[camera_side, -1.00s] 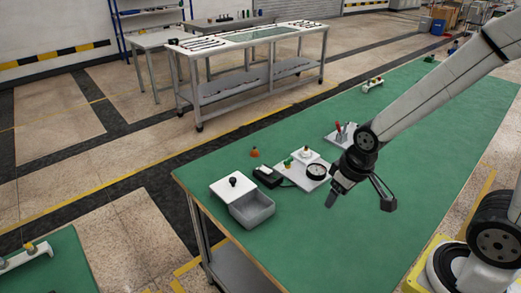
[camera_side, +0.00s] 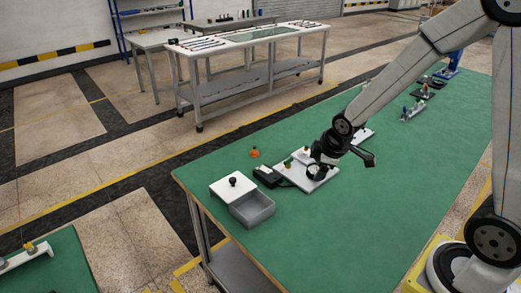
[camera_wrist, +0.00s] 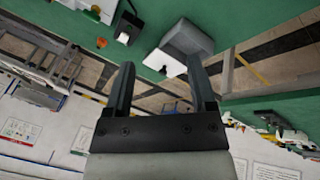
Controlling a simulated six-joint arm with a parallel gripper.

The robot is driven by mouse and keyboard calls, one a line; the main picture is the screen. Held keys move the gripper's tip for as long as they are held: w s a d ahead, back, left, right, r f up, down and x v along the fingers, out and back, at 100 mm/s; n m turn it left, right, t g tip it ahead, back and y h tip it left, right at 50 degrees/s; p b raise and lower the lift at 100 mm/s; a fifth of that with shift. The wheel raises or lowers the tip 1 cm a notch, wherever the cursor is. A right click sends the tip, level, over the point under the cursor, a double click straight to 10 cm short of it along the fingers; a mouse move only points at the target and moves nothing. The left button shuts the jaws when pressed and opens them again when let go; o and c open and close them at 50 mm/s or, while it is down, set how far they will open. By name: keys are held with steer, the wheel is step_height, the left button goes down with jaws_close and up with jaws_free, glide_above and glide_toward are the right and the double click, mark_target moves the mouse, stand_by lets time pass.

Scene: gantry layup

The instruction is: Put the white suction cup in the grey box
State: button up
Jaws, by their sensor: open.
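The white suction cup (camera_side: 303,153) appears as a small pale shape on the white board, partly hidden by my gripper in the side view. The grey box (camera_side: 262,217) stands near the table's front left corner; it also shows in the wrist view (camera_wrist: 188,38). My gripper (camera_side: 342,158) is above the right part of the board, just right of the suction cup. Its two fingers (camera_wrist: 160,66) are apart with nothing between them in the wrist view. The suction cup cannot be made out in the wrist view.
A white plate with a black knob (camera_side: 227,192) adjoins the box. An orange suction cup (camera_side: 254,153), a black device (camera_side: 266,176) and a green-topped piece (camera_side: 288,162) are nearby. A black ring (camera_side: 316,172) lies on the board. The green table (camera_side: 340,230) is clear in front.

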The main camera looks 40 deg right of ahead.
steer(key=w+d+f+n+t+h, duration=0.15)
steer(key=w+d+f+n, duration=0.25)
steer(key=w+d+n, duration=0.7)
steer(key=n+t, duration=0.3)
steer(key=n, duration=1)
glide_toward(307, 147)
steer(key=x, duration=0.2)
steer(key=shift+w+d+f+n, duration=0.35)
steer(key=shift+w+f+n, duration=0.1)
steer(key=shift+n, duration=0.15)
steer(key=shift+x, duration=1.25)
steer(key=shift+w+f, duration=0.1)
steer(key=shift+x, duration=2.45)
steer(key=shift+a, duration=0.15)
jaws_close()
